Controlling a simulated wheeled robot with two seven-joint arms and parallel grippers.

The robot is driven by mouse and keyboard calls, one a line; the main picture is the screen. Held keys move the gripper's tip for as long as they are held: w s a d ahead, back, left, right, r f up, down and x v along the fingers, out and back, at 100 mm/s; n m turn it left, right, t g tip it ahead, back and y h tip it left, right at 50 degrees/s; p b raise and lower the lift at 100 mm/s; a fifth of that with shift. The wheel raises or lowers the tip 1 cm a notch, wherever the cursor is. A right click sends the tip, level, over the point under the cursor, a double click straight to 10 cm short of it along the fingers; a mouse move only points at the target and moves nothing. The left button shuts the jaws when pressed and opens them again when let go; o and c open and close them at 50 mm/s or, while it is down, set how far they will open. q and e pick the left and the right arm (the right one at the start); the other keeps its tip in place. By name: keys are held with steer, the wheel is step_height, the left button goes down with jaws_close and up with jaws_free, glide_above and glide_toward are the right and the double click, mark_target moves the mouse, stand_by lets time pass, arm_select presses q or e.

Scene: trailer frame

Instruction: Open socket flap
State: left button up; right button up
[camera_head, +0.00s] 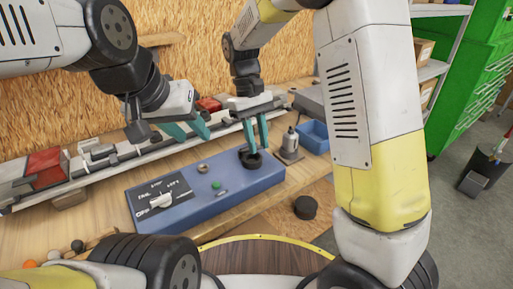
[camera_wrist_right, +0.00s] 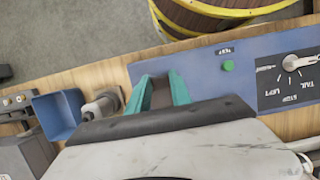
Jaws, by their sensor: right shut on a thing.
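The blue control box (camera_head: 225,195) lies on the wooden bench. A dark round socket (camera_head: 250,160) sits at its right end. My right gripper (camera_head: 256,145) comes down on the socket from above, its teal fingers shut on the socket's flap. In the right wrist view the teal fingers (camera_wrist_right: 162,92) are over the end of the blue box (camera_wrist_right: 205,72); the wrist's dark front edge hides most of the socket, so the flap's angle cannot be told. My left gripper (camera_head: 190,132) is open and empty, above the bench left of the right one.
The box also has a green button (camera_head: 216,185) and a black dial panel (camera_head: 160,198). A black cylinder (camera_head: 305,207) is in front. A metal rail runs behind.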

steer(key=shift+w+r, duration=0.15)
steer(key=shift+r, duration=0.2)
steer(key=shift+a, duration=0.1)
steer(key=shift+w+a+r, duration=0.3)
steer(key=shift+w+r, duration=0.1)
steer(key=shift+r, duration=0.1)
steer(key=shift+w+a+r, duration=0.25)
steer(key=shift+w+r, duration=0.1)
steer(key=shift+r, duration=0.15)
steer(key=shift+w+a+r, duration=0.35)
steer(key=shift+w, duration=0.15)
steer(key=shift+w+a+r, duration=0.3)
steer(key=shift+w+a, duration=0.05)
steer(key=shift+w, duration=0.15)
